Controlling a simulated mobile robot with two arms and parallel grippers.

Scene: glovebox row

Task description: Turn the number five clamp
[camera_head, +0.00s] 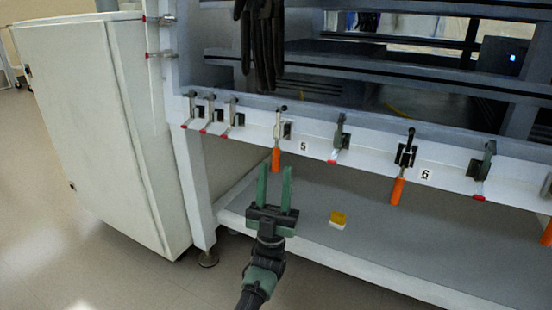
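The number five clamp (277,140) is mounted on the white front rail, just left of the label "5" (303,146). It has a metal body, and its orange handle (276,160) hangs straight down. My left gripper (275,171) points up at the clamp from below, with its two green fingers apart. The fingertips are close to the lower end of the orange handle, one to each side of it in the picture. I cannot tell whether they touch it. My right gripper is not in view.
A clamp with an orange handle (398,190) hangs by the label "6" (425,174). Small red-tipped clamps (340,138) line the rail. Black gloves (262,45) hang above. A white cabinet (95,130) stands left.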

